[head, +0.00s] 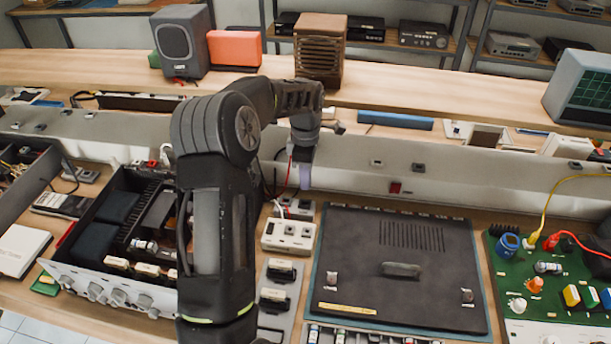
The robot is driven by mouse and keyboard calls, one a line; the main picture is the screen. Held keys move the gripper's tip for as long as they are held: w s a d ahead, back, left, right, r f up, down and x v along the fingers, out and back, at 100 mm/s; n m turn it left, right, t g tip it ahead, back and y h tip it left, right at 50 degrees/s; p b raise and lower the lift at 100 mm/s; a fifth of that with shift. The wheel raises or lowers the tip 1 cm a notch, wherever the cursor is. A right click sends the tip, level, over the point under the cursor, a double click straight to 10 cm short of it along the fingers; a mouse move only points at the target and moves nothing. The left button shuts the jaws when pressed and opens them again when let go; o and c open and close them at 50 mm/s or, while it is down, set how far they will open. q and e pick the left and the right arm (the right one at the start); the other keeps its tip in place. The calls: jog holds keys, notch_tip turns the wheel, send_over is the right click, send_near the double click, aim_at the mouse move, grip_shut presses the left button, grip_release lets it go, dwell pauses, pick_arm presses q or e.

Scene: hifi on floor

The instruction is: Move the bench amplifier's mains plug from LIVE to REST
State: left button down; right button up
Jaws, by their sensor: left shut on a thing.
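My left arm rises from the bottom middle and bends toward the back of the bench. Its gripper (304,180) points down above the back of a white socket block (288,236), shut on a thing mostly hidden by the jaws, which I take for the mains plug. A red and a dark lead hang beside the gripper. Two dark plug-like pieces sit in a grey strip (269,316) in front of the block. The open amplifier (104,284), with a silver knobbed front, stands left of my arm. LIVE and REST labels are not readable. My right gripper is not in view.
A large dark panel (400,262) lies flat right of the socket block. A green circuit board (510,265) with yellow and red leads is at the far right. A raised back rail (430,180) and shelf (450,100) stand behind, carrying speakers and boxes.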

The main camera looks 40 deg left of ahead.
pick_arm(q)
notch_tip(320, 180, down, 2)
jog(key=shift+s+a+b, duration=0.1)
jog(key=shift+s+b, duration=0.05)
jog(key=shift+b, duration=0.45)
jog(key=shift+f+b, duration=0.7)
jog(key=shift+f, duration=0.6)
jog(key=shift+f+b, duration=0.75)
jog(key=shift+f, duration=0.2)
dwell(0.7)
dwell(0.3)
jog(key=c, duration=1.3)
grip_release()
jog(key=shift+o, duration=0.2)
notch_tip(320, 180, up, 8)
jog(key=p, duration=0.5)
jog(key=shift+f, duration=0.1)
